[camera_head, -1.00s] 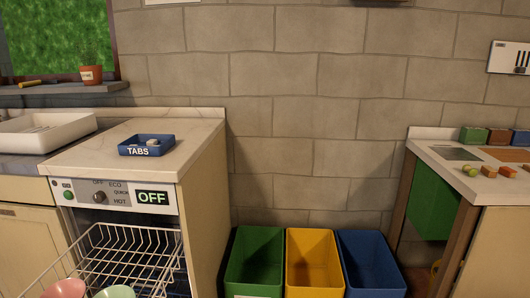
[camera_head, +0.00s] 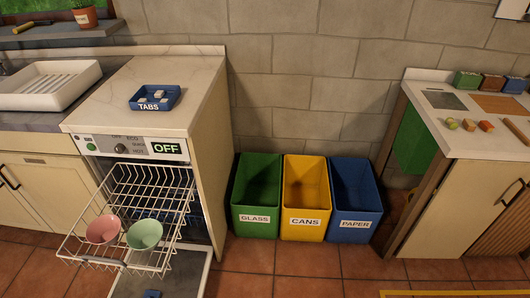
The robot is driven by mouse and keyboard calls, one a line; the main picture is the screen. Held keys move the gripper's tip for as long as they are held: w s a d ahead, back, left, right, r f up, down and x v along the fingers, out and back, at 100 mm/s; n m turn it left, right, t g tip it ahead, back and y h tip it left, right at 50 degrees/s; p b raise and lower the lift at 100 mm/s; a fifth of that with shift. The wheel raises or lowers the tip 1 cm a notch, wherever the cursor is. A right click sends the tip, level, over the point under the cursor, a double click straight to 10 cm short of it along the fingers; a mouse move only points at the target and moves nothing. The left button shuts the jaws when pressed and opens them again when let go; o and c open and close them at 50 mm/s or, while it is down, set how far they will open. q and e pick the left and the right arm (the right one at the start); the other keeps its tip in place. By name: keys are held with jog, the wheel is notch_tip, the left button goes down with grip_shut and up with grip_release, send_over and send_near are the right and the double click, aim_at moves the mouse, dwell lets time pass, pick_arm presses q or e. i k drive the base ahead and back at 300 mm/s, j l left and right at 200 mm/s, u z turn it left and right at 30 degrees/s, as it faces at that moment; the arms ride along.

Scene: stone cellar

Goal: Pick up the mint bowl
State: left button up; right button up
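The mint bowl (camera_head: 145,234) sits in the front part of the white wire dishwasher rack (camera_head: 160,178), at the lower left of the head view. It is tilted, and a pink bowl (camera_head: 103,229) stands close on its left. The rack is pulled out over the open dishwasher door (camera_head: 190,272). Neither of my grippers is in view.
A blue TABS tray (camera_head: 155,97) with pale tablets is on the counter above. Green GLASS (camera_head: 256,195), yellow CANS (camera_head: 305,197) and blue PAPER (camera_head: 355,199) bins stand right of the dishwasher. A small blue item (camera_head: 152,294) lies on the door. The tiled floor (camera_head: 245,284) in front of the bins is clear.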

aim_at(145, 234)
jog(key=u, duration=1.25)
